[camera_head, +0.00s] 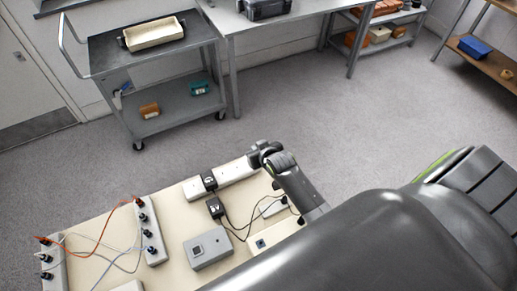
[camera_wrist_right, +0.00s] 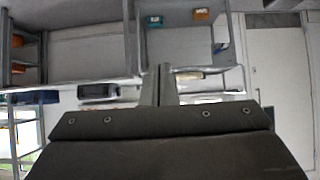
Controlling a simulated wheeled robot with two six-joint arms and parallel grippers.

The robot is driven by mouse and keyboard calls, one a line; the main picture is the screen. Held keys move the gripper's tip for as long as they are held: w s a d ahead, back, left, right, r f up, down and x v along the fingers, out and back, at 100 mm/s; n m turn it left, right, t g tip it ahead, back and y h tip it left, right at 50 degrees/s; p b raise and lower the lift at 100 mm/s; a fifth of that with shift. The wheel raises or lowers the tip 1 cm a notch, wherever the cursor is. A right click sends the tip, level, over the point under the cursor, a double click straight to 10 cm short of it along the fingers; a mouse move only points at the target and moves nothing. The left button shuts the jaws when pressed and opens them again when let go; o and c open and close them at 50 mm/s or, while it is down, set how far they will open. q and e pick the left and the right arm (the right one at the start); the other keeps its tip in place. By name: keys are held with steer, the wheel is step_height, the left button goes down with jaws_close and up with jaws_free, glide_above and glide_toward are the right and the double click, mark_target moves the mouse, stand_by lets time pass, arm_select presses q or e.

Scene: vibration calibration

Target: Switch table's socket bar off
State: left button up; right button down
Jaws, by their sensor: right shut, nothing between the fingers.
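A cream table (camera_head: 178,205) at the bottom left carries several white socket bars. One socket bar (camera_head: 234,172) lies along its far edge, with a black plug (camera_head: 209,182) near its left end. Another socket bar (camera_head: 152,232) with black plugs stands near the middle, and a third socket bar (camera_head: 56,270) is at the left. My right gripper (camera_head: 259,154) is at the right end of the far bar and hides that end; I cannot tell if it touches. Its fingers (camera_wrist_right: 157,86) are shut and empty in the wrist view. No switch can be made out. My left gripper is not in view.
A grey box (camera_head: 208,249) and a black adapter (camera_head: 215,207) with cables sit on the table. Orange and white cables run at the left. A grey cart (camera_head: 160,79) stands beyond, with open floor (camera_head: 320,120) between.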

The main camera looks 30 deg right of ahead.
steer(key=shift+s+r, duration=0.7)
steer(key=shift+r, duration=0.2)
